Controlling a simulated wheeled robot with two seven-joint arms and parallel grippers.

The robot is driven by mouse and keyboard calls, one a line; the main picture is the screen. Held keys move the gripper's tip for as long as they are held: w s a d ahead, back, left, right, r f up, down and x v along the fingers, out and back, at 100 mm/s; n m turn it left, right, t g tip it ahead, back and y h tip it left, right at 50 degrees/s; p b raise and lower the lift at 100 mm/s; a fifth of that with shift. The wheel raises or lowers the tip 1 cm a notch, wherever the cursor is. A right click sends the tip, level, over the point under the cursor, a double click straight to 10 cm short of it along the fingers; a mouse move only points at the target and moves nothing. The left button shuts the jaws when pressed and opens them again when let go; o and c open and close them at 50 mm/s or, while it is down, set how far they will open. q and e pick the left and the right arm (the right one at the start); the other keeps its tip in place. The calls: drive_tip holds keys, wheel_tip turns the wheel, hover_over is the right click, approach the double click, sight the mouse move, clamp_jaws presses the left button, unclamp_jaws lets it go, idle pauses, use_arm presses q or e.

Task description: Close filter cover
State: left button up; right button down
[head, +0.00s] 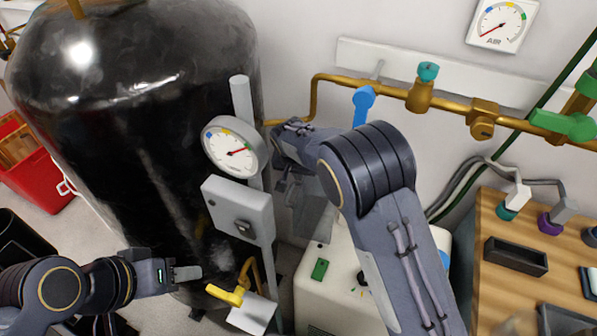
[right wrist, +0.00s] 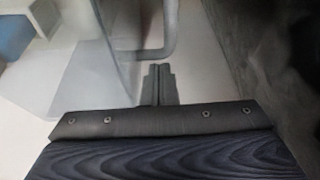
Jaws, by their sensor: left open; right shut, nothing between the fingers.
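A clear, see-through panel, which looks like the filter cover (head: 314,218), stands up above the white box (head: 338,262) in the head view. It also shows as a pale see-through sheet at the left of the right wrist view (right wrist: 112,50). My right gripper (head: 284,192) points down beside the panel, on its left, partly hidden by its own wrist. Its fingers are together and empty in the right wrist view (right wrist: 158,82); I cannot tell if they touch the panel. My left gripper (head: 190,273) is open and empty at the lower left, before the black tank.
The large black tank (head: 130,110) fills the left. A gauge (head: 236,148) and grey box (head: 232,208) sit on a post between the grippers. A yellow-handled valve (head: 228,295) is close to my left gripper. A brass pipe (head: 390,90) crosses the wall; a wooden bench (head: 500,215) stands right.

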sight(332, 213)
drive_tip(key=shift+s, duration=0.1)
drive_tip(key=shift+s+n, duration=0.3)
drive_tip(key=shift+n, duration=0.1)
drive_tip(key=shift+s, duration=0.1)
drive_tip(key=shift+s+d+f+n+y+b, duration=0.15)
drive_tip(key=shift+s+n+y+b, duration=0.35)
drive_tip(key=shift+s+n+b, duration=0.6)
drive_tip(key=s+d+n, duration=0.1)
drive_tip(key=s, duration=0.1)
drive_tip(key=s+n+y+b, duration=0.1)
drive_tip(key=s+n, duration=0.1)
drive_tip(key=s+d+n, duration=0.1)
drive_tip(key=n, duration=0.1)
drive_tip(key=shift+s+d+y, duration=0.3)
drive_tip(key=shift+s+y, duration=0.1)
drive_tip(key=s+d+n, duration=0.1)
drive_tip(key=n, duration=0.1)
drive_tip(key=s+d+n+g+y, duration=0.1)
drive_tip(key=d+n, duration=0.1)
drive_tip(key=s+d+n, duration=0.2)
drive_tip(key=shift+d+r+g+p, duration=0.2)
drive_tip(key=shift+d+g+p, duration=0.05)
drive_tip(key=shift+g+p, duration=0.15)
drive_tip(key=shift+s+d+n+y, duration=0.2)
drive_tip(key=shift+d+n, duration=0.2)
drive_tip(key=shift+d, duration=0.3)
drive_tip(key=shift+s+d+n+y, duration=0.1)
drive_tip(key=shift+s+d+n, duration=0.1)
drive_tip(key=shift+d+n, duration=0.35)
drive_tip(key=shift+d, duration=0.1)
